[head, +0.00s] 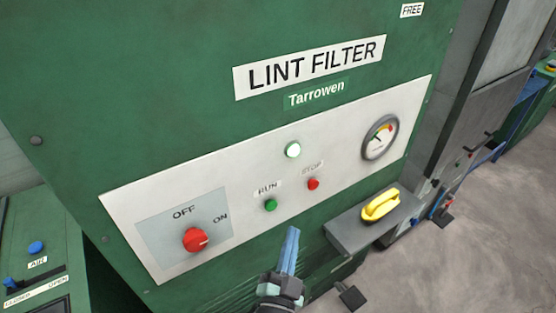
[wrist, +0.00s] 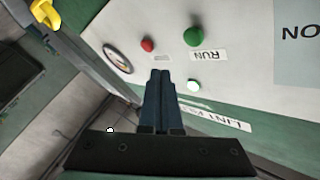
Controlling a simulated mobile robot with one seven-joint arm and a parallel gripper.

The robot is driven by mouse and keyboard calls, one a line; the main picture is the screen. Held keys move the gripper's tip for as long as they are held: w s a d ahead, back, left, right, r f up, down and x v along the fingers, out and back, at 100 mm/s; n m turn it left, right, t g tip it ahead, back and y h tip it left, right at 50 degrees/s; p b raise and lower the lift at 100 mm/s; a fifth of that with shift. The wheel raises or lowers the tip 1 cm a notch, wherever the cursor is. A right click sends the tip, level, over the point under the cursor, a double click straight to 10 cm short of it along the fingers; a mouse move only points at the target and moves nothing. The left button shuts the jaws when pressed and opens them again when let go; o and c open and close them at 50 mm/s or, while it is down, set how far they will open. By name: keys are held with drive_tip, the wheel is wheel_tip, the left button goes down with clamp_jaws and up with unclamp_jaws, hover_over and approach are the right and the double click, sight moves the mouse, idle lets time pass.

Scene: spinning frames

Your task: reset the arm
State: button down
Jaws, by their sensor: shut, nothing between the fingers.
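My gripper (head: 292,236) is shut and empty, with its blue fingers together, in front of the machine just below the control panel (head: 340,130). In the wrist view my gripper (wrist: 160,72) points toward the panel, near the red STOP button (wrist: 147,44) and the green RUN button (wrist: 193,37). In the head view, the RUN button (head: 270,205) and STOP button (head: 313,184) lie above the fingertips. The red rotary switch (head: 195,239) sits between the OFF and ON labels. I cannot tell whether the fingers touch the panel.
The green lint filter cabinet (head: 180,90) fills most of the head view. A round white lamp (head: 293,149) and a gauge (head: 380,137) are on its panel. A yellow handle (head: 381,205) sits on a grey ledge (head: 345,232) to the right. Bare floor (head: 480,240) lies beyond.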

drive_tip(key=w+a+r+n+t+y, duration=0.1)
drive_tip(key=a+r+n+t+y, duration=0.2)
drive_tip(key=r, duration=1.4)
drive_tip(key=w+a+r+n+t+y, duration=0.1)
drive_tip(key=w+r+n+t+y, duration=0.2)
drive_tip(key=r, duration=1.4)
drive_tip(key=s+d+r+n+t+h, duration=0.1)
drive_tip(key=s+r, duration=0.7)
drive_tip(key=r, duration=0.2)
drive_tip(key=s+d+r+n+t+h, duration=0.1)
drive_tip(key=s+d+r+n+h, duration=0.1)
drive_tip(key=s+r, duration=0.6)
wheel_tip(320, 180, up, 3)
drive_tip(key=shift+s+d+r, duration=0.1)
drive_tip(key=shift+s+d, duration=0.1)
drive_tip(key=shift+d, duration=0.1)
